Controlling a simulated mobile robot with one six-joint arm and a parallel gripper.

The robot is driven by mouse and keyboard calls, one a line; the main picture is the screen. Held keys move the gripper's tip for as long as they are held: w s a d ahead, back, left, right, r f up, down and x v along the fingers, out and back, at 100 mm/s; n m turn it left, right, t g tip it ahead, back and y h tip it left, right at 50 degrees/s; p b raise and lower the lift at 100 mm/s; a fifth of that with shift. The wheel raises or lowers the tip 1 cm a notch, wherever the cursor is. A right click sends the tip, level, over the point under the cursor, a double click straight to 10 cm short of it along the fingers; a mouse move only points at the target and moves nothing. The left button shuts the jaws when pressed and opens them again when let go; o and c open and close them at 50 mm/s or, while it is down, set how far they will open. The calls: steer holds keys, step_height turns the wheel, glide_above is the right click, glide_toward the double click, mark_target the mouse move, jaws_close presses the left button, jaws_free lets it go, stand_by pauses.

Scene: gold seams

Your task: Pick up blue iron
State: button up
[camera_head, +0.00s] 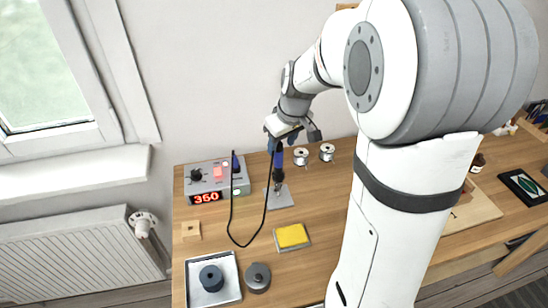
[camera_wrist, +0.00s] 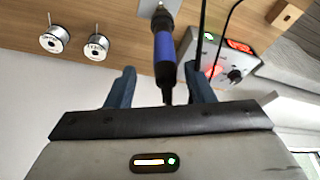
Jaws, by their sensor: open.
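The blue iron (camera_head: 278,160) stands upright in a holder on a grey plate (camera_head: 283,201) on the wooden bench. It has a blue band on a black handle, and a black cable leaves its top. My gripper (camera_head: 292,137) is open near the top of the iron. In the wrist view the iron (camera_wrist: 165,47) lies in line with the gap between the two blue fingers of my gripper (camera_wrist: 162,88). Its cable end reaches into that gap. No finger visibly touches it, though the exact distance is hard to tell.
A grey station (camera_head: 216,178) showing 350 stands left of the iron, with the cable looping in front. Two solder spools (camera_head: 301,157) stand to the right. A yellow sponge (camera_head: 292,235), a dark round tin (camera_head: 257,277) and a tray (camera_head: 235,292) lie nearer the front.

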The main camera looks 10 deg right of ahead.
mark_target(277, 154)
steer(key=x, duration=0.2)
steer(key=p+x, duration=0.1)
steer(key=x, duration=0.2)
steer(key=shift+s+a+f, duration=0.1)
steer(key=shift+s+a, duration=0.05)
steer(key=shift+a, duration=0.1)
steer(key=shift+c, duration=0.2)
jaws_close()
